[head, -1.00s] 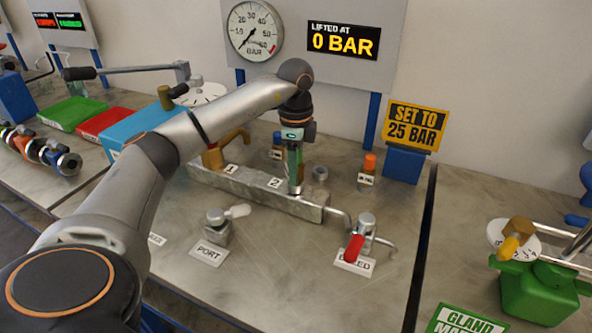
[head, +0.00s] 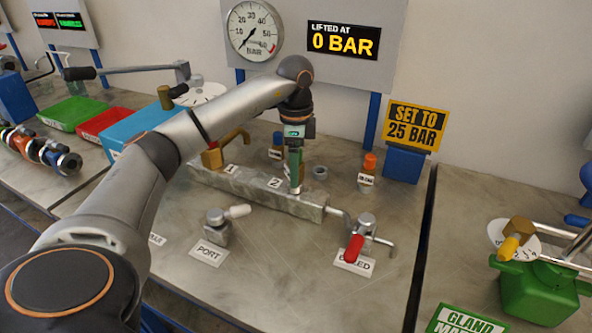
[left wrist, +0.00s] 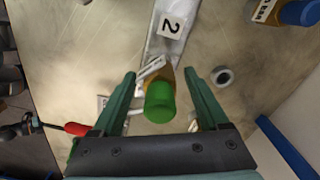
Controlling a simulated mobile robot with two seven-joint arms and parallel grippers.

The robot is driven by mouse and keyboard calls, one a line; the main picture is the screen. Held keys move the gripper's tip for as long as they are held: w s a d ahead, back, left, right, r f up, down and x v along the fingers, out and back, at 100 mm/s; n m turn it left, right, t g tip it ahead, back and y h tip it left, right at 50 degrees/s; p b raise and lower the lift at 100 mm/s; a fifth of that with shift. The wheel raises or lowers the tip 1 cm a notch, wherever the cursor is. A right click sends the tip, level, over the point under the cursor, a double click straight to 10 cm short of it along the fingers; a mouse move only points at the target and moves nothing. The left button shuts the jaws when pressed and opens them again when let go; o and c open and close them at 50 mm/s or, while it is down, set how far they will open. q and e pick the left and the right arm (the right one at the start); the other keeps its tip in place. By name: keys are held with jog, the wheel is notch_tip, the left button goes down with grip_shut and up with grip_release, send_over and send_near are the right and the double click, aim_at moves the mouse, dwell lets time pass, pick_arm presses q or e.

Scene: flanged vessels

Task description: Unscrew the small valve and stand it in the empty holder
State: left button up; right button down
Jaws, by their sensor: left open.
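The small valve has a green cap (left wrist: 160,102) on a brass-coloured body and shows in the left wrist view at the end of the manifold (head: 232,187) by label 2. My left gripper (head: 296,185) points down over that spot. Its two fingers stand open on either side of the green cap, with gaps to both in the left wrist view (left wrist: 160,75). In the head view the fingers mostly hide the valve. A grey ring-shaped holder (head: 320,172) stands empty to the right of the gripper; it also shows in the left wrist view (left wrist: 222,76). My right gripper is not in view.
A blue-capped valve (head: 277,148) stands behind the manifold, and an orange-capped one (head: 368,170) stands right of the empty holder. A red-handled bleed valve (head: 357,245) and a port valve (head: 218,225) are in front. A blue sign block (head: 404,164) stands back right.

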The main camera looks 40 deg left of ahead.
pick_arm(q)
notch_tip(320, 180, up, 7)
jog(key=shift+r+p, duration=0.2)
jog(key=shift+p, duration=0.15)
jog(key=shift+r+p, duration=1.05)
jog(key=shift+r, duration=1.25)
jog(key=shift+c, duration=0.4)
